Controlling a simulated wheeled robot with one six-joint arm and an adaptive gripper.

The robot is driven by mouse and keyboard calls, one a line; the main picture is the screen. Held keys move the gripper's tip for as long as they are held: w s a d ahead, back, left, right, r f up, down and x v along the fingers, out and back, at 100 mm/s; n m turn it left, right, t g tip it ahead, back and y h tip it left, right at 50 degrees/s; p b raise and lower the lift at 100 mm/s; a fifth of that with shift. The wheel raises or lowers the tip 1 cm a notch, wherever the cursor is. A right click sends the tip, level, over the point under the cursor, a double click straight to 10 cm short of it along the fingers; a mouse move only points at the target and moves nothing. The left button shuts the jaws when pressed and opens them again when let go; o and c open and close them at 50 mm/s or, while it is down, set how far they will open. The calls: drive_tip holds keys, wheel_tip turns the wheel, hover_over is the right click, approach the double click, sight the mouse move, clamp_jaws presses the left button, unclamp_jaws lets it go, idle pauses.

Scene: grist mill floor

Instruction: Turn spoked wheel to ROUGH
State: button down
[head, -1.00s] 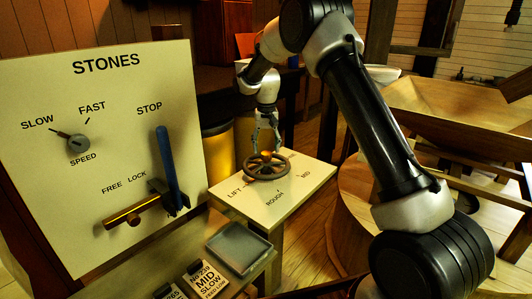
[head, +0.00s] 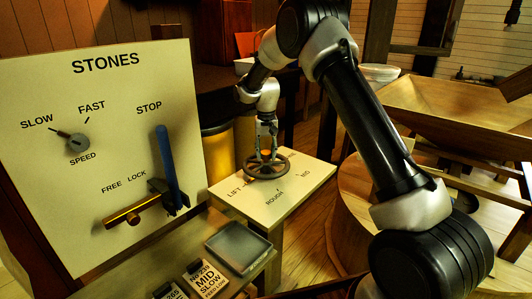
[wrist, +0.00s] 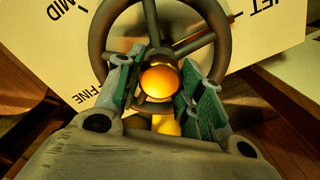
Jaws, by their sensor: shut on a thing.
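The spoked wheel (head: 267,166) is dark and lies flat on a pale plate (head: 312,182) marked LIFT, ROUGH, MID and, in the wrist view, FINE. ROUGH is on the plate's near side in the head view. My gripper (head: 266,154) is over the wheel, pointing down. In the wrist view its fingers (wrist: 160,88) stand on both sides of an orange knob (wrist: 160,81) at the wheel and are shut on it. The wheel's rim and spokes (wrist: 151,20) show beyond. A thin brass-coloured bar runs beside one spoke towards the LIFT side. I cannot tell which mark the wheel points at.
A STONES panel (head: 105,150) stands left, with a speed knob (head: 78,143), a blue lever (head: 167,165) and a brass handle (head: 134,213). A grey tray (head: 238,247) and cards (head: 207,278) lie in front. A wooden hopper (head: 450,115) is at right.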

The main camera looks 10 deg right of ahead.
sight(266, 152)
drive_tip(key=shift+n, duration=0.4)
drive_tip(key=n, duration=1.1)
idle(0.4)
drive_tip(key=c, duration=0.9)
unclamp_jaws()
wheel_tip(266, 152, up, 12)
